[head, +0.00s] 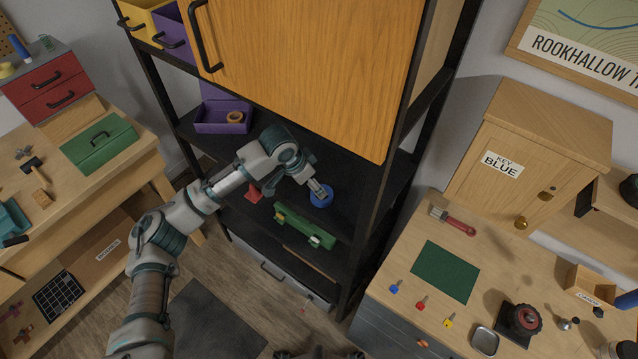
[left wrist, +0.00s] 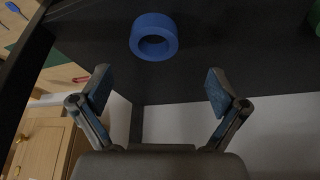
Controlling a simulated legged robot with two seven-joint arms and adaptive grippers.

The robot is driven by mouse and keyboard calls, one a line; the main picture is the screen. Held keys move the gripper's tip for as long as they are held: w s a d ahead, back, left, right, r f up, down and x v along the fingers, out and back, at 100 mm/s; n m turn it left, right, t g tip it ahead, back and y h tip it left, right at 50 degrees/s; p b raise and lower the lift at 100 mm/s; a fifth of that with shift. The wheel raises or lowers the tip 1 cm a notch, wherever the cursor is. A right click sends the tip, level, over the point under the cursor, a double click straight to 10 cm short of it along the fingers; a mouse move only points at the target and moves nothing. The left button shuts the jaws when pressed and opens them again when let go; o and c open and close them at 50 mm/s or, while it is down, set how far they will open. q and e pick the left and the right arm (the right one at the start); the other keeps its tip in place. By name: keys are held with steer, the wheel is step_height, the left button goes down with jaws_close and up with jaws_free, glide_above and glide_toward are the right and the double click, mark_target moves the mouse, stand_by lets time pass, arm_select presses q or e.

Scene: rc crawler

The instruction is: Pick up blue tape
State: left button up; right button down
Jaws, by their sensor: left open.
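The blue tape (head: 321,196) is a roll lying on the black shelf of the rack. In the left wrist view the blue tape (left wrist: 154,36) lies at the top, a little left of centre, with its hole visible. My left gripper (head: 317,190) reaches in from the left and is right beside the roll in the head view. In the left wrist view my left gripper (left wrist: 160,84) is open, its two fingers wide apart. Nothing is between them, and the tape is ahead of the fingertips, apart from them.
A green object (head: 306,228) and a red object (head: 254,194) share the shelf. A purple bin (head: 222,118) with an orange roll sits further left. Black rack posts and an orange cabinet door (head: 310,60) above bound the space. A desk (head: 395,262) stands at the right.

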arm_select(q)
steer(key=d+f, duration=0.2)
steer(key=f, duration=0.1)
steer(key=shift+w+d+f, duration=0.15)
steer(key=shift+d+f, duration=0.15)
steer(key=shift+d, duration=0.1)
steer(key=shift+w+f, duration=0.15)
steer(key=shift+f, duration=0.5)
steer(key=shift+w+f, duration=0.15)
steer(key=shift+f, duration=0.45)
steer(key=shift+w+a+f, duration=0.15)
steer(key=shift+a+f, duration=0.1)
steer(key=shift+f, duration=0.1)
steer(key=shift+c, duration=0.2)
steer(key=shift+d, duration=0.15)
steer(key=c, duration=0.4)
steer(key=shift+d, duration=0.3)
steer(key=c, duration=0.8)
steer(key=shift+d, duration=0.1)
steer(key=shift+r, duration=0.1)
arm_select(e)
steer(key=s+d, duration=0.2)
steer(key=shift+s+d, duration=0.3)
steer(key=shift+s, duration=0.05)
